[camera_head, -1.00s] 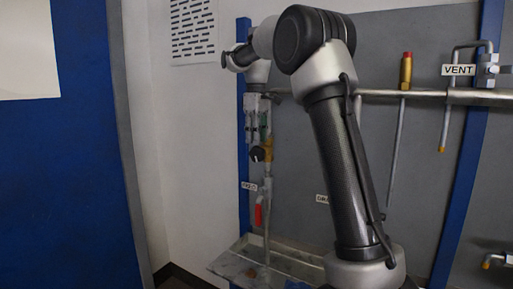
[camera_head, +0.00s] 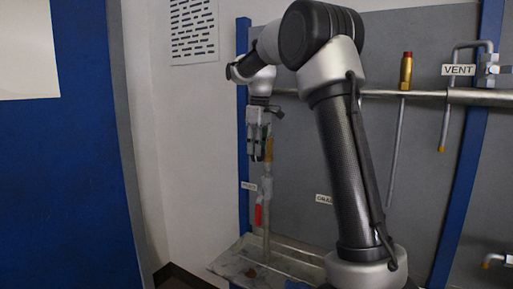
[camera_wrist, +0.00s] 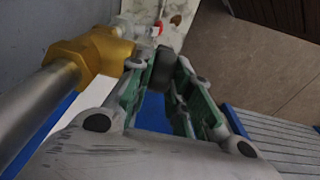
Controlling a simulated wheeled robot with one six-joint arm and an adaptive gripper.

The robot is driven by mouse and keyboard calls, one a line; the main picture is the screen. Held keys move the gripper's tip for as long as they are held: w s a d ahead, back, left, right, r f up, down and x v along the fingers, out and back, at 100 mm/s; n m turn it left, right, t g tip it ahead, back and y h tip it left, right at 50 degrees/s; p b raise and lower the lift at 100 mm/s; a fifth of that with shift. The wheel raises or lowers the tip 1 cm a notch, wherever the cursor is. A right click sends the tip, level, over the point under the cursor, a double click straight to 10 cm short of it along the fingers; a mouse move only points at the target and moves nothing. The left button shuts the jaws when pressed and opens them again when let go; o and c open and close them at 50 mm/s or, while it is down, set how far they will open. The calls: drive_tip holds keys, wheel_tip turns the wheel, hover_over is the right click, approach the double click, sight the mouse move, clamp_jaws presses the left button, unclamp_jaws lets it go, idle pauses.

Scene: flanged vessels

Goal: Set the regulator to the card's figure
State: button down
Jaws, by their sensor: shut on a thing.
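The regulator is a brass body (camera_wrist: 92,55) on a grey pipe, with a dark round knob (camera_wrist: 166,66) on its side. My gripper (camera_wrist: 164,72) is shut on the knob, one green-lined finger on each side of it. In the head view the gripper (camera_head: 257,152) points down beside the brass body (camera_head: 269,148) and hides the knob. I cannot make out any pointer or scale on the regulator. No card with a readable figure shows.
A red-handled valve (camera_head: 259,214) sits below on the same pipe, above a grey tray (camera_head: 285,262). A horizontal pipe (camera_head: 425,94) crosses the grey panel, with a VENT label (camera_head: 458,70) at right. A blue panel (camera_head: 60,180) with a pale sheet (camera_head: 27,50) stands at left.

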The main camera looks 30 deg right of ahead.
drive_tip(key=t, duration=0.1)
drive_tip(key=t+y, duration=0.1)
drive_tip(key=shift+s+d+t+y, duration=0.2)
drive_tip(key=shift+s+t+y, duration=0.05)
drive_tip(key=shift+t+y, duration=0.05)
drive_tip(key=c, duration=1.6)
unclamp_jaws()
drive_tip(key=v, duration=1.2)
